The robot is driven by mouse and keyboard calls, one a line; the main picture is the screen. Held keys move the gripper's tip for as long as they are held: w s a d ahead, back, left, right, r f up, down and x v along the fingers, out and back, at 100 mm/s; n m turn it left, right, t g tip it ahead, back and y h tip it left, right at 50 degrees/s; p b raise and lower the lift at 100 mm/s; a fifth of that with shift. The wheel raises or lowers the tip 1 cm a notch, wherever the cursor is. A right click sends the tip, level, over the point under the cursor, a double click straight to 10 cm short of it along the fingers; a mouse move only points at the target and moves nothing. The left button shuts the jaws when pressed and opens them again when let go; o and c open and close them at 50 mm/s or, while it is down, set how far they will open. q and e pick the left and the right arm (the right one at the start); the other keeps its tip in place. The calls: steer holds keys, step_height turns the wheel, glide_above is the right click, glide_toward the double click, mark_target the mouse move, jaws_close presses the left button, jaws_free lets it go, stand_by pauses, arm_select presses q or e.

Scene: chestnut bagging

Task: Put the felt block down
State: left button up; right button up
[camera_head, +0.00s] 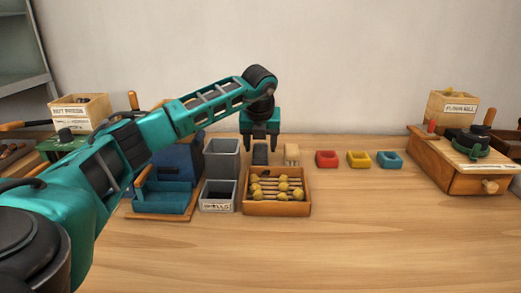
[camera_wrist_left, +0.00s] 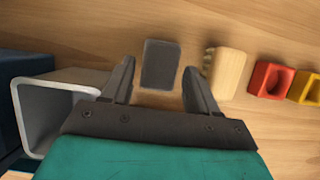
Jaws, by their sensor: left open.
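A dark grey felt block (camera_head: 260,155) stands on the wooden table, beside a pale wooden brush-like block (camera_head: 291,154). In the left wrist view the felt block (camera_wrist_left: 160,65) lies ahead of and between the fingers, with table showing between it and each finger. My left gripper (camera_head: 260,143) is open, pointing down just above the felt block. In the left wrist view the left gripper (camera_wrist_left: 158,88) has its two dark fingers apart. My right gripper is not in view.
A tall grey bin (camera_head: 222,160) stands close left of the block. A wooden tray (camera_head: 276,208) with yellowish chestnuts is in front. Red (camera_head: 326,159), yellow (camera_head: 358,159) and teal (camera_head: 390,159) holders stand to the right. The table's front right is clear.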

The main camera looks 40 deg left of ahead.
arm_select(q)
steer(key=p+v, duration=0.1)
steer(key=v, duration=0.7)
steer(key=shift+r, duration=0.2)
steer(key=shift+s, duration=0.1)
